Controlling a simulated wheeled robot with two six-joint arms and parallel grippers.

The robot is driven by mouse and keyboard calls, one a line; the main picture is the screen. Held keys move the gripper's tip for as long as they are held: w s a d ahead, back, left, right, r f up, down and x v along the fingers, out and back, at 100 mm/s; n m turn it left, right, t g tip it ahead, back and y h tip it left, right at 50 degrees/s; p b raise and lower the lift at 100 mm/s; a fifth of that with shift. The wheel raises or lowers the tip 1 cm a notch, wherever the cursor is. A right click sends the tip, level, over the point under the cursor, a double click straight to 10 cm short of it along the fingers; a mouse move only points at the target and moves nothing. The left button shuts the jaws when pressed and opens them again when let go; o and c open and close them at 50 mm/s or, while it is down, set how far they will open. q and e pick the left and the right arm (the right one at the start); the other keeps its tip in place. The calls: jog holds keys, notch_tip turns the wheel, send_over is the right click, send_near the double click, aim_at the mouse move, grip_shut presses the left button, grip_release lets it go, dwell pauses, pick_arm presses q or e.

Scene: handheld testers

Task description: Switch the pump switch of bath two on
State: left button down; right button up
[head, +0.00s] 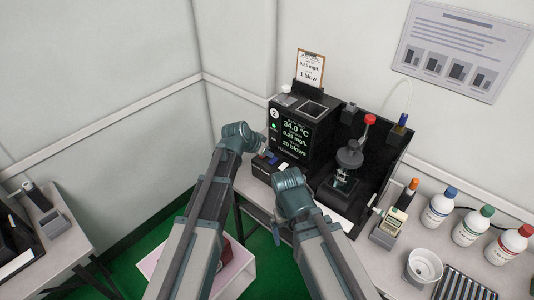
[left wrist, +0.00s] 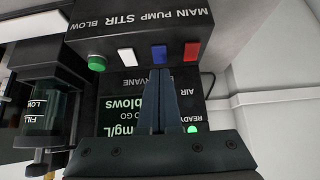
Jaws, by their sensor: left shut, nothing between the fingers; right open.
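The bath two unit (head: 297,133) is black, with a "2" badge and a lit display. Its control box (head: 262,170) is in front. In the left wrist view, upside down, the control panel (left wrist: 125,30) carries a blue pump switch (left wrist: 159,52), a red main switch (left wrist: 191,51), a white stir switch (left wrist: 125,54) and a green blow button (left wrist: 97,62). My left gripper (left wrist: 162,72) is shut and empty, its tips just below the blue switch in the picture; contact cannot be told. It also shows at the box (head: 264,150). My right gripper (head: 290,180) is open, lower right of it, its fingers mostly hidden.
A stirrer stand with a red knob (head: 369,119) is right of the unit. Bottles (head: 440,207), a white bowl (head: 424,266) and a handheld tester (head: 392,222) stand further right. A second table (head: 60,250) is at the left.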

pick_arm(q)
notch_tip(320, 180, up, 3)
jog(key=shift+s+r+p, duration=0.1)
jog(key=shift+s+p, duration=0.05)
jog(key=shift+p, duration=0.95)
jog(key=s+a+r+p, duration=0.5)
jog(key=s, duration=0.1)
jog(key=shift+a+r, duration=0.1)
